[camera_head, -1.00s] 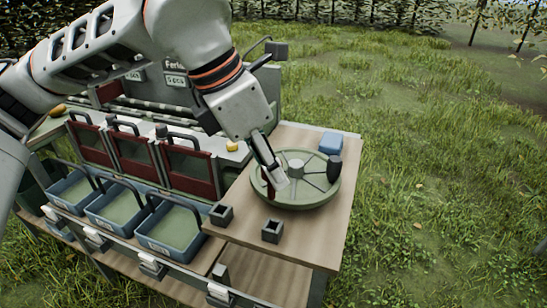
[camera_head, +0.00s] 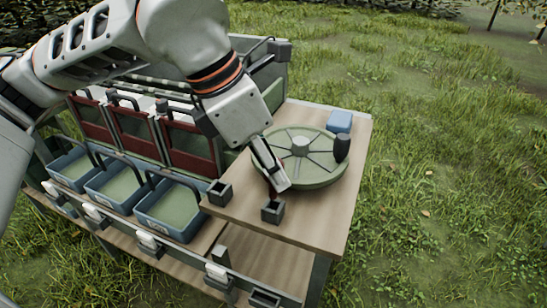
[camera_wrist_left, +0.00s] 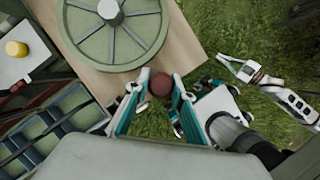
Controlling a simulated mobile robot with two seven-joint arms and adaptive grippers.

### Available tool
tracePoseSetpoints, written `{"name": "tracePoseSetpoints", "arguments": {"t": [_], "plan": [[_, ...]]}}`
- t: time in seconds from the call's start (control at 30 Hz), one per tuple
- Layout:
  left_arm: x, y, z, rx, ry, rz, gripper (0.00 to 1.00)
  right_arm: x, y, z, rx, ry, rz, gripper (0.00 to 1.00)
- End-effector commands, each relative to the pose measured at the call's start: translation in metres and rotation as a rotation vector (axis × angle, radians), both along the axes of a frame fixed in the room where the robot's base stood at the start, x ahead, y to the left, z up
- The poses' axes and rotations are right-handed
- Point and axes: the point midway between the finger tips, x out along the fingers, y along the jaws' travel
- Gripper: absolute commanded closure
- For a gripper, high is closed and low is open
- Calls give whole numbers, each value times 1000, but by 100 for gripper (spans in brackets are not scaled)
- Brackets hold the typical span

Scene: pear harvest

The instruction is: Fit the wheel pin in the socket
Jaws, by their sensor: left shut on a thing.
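My left gripper (camera_head: 277,184) is shut on the wheel pin (camera_wrist_left: 160,84), a dark red rounded piece seen end-on between the fingertips in the left wrist view. In the head view the gripper is tilted, at the near edge of the green wheel and just above a dark square socket (camera_head: 272,211). The pin's lower end is partly hidden there, and I cannot tell whether it touches the socket. A second square socket (camera_head: 220,192) stands to the left. What looks like my right gripper (camera_wrist_left: 193,104) shows partly in the left wrist view; its jaws are unclear.
The spoked green wheel (camera_head: 318,169) with a black knob (camera_head: 342,148) lies on the wooden table (camera_head: 318,238). A blue block (camera_head: 340,121) is behind it. Blue bins (camera_head: 172,208) and dark red framed panels (camera_head: 185,150) stand left. Grass lies beyond the table's right edge.

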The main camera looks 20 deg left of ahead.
Motion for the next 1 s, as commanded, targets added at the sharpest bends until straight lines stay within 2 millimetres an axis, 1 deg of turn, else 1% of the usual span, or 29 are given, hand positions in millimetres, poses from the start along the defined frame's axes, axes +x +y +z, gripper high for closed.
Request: {"name": "tracePoseSetpoints", "arguments": {"t": [0.5,0.8,1.0], "plan": [[0,0,-2,0,-2,-1,99,1,-3,-1,-6,0,-3,100],[0,0,-1,-1,-4,0,99,4,-3,4,-4,-8,-5,100],[0,0,-2,-1,-2,-1,99,4,-3,3,-4,-8,-6,100]]}}
